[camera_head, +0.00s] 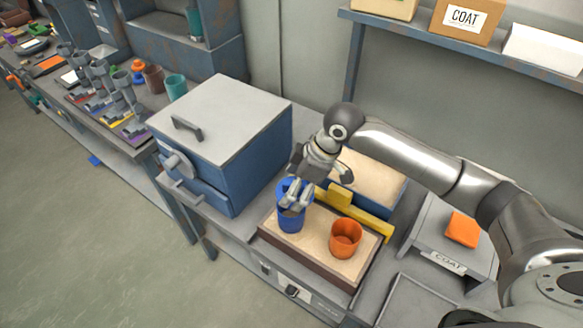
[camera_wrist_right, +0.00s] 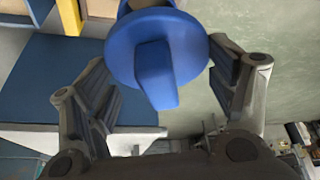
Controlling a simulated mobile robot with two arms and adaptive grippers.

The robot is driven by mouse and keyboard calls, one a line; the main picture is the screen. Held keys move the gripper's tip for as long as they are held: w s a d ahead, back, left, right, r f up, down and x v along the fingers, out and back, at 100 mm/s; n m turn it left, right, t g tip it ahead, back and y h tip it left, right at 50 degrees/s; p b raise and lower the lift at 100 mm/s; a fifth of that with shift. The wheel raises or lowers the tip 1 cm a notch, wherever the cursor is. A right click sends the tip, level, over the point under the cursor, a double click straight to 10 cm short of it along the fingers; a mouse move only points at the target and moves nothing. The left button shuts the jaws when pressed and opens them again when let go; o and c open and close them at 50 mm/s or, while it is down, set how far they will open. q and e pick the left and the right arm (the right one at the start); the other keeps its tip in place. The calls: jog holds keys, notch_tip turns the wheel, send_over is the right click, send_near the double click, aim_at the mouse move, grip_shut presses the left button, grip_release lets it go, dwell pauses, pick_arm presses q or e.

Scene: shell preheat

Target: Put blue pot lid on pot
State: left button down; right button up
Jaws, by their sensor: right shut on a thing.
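The blue pot (camera_head: 291,221) stands upright on the left part of a sand-filled tray (camera_head: 329,277). The blue lid (camera_head: 284,184) is at the pot's mouth, partly covered by my right gripper (camera_head: 293,203). I cannot tell whether the lid rests on the rim or is just above it. In the right wrist view the round lid (camera_wrist_right: 190,45), with its bar-shaped knob, is between the fingers of my right gripper (camera_wrist_right: 170,80), which is shut on it. The pot is mostly hidden behind the lid there. My left gripper is not in view.
An orange cup (camera_head: 345,239) stands in the same tray, right of the pot. A yellow bar (camera_head: 360,215) lies behind it. A blue kiln-like box (camera_head: 222,146) stands left. An orange block (camera_head: 462,229) sits on a grey stand at right.

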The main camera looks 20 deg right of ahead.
jog(key=n+p, duration=0.1)
jog(key=w+n+g+p, duration=0.1)
jog(key=n, duration=0.1)
jog(key=shift+w+a+r, duration=0.1)
jog(key=shift+a+r, duration=0.1)
jog(key=shift+a, duration=0.15)
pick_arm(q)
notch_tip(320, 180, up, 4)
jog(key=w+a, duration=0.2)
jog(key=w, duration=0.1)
pick_arm(e)
jog(key=shift+f+n+y+p, duration=0.2)
jog(key=shift+n+y+p, duration=0.1)
jog(key=shift+n+p, duration=0.1)
jog(key=shift+w+f+b, duration=0.1)
jog(key=shift+f+b, duration=0.65)
pick_arm(q)
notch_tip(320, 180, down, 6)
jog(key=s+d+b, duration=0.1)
jog(key=b, duration=0.3)
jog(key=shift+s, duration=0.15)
pick_arm(e)
notch_tip(320, 180, down, 4)
jog(key=shift+f, duration=0.2)
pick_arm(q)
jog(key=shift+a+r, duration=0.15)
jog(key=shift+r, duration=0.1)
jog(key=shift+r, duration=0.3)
